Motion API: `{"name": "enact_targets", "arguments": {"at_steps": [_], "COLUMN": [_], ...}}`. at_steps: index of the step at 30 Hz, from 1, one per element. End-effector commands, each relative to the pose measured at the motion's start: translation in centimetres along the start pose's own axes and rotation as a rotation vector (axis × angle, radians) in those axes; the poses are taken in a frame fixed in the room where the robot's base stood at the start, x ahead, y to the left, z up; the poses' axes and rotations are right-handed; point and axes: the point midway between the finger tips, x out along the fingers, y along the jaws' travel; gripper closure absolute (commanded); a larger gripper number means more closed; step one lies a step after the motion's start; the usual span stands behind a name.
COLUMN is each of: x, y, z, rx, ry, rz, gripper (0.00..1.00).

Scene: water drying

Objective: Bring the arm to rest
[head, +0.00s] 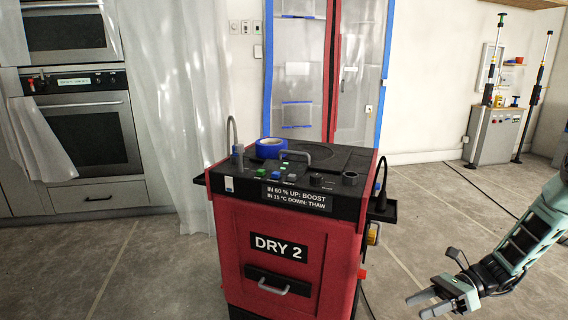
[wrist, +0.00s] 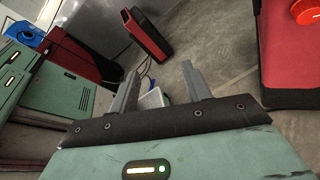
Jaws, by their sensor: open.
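My gripper (head: 428,302) is at the lower right of the head view, low beside the red dryer and apart from it. My arm (head: 530,235) reaches in from the right edge. In the wrist view my gripper (wrist: 160,85) points away over the floor with its two grey fingers spread. Nothing is between the fingers. The red dryer (head: 230,250), labelled DRY 2, stands upright in the middle of the head view.
A roll of blue tape (head: 271,147) lies on the dryer's black top. A side shelf (head: 383,211) juts from its right. A grey box (head: 495,137) and poles stand at the back right. Cables cross the floor (head: 420,200). An oven (head: 85,130) and plastic sheeting (head: 170,90) are left.

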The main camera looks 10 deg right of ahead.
Motion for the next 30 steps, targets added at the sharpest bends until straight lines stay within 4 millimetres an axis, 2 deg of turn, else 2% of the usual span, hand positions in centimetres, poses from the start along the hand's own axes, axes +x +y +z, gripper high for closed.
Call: {"name": "enact_targets", "arguments": {"at_steps": [1,6,12,18,21,24,30], "x": [1.7,7.5,13.2,17.3,18.5,19.1,19.8], "y": [0.7,4.6,11.0,18.1,21.3,23.8,27.6], "z": [2.1,7.5,11.8,14.1,14.6,14.9,15.0], "rx": [-0.081,-0.419,-0.867,-1.355,-1.587,-1.783,-2.096], "ry": [0.078,0.348,0.611,0.809,0.875,0.919,0.965], "rz": [0.054,0.26,0.528,0.813,0.944,1.052,1.217], "gripper": [0.52,0.52,0.52,0.52,0.52,0.52,0.52]}}
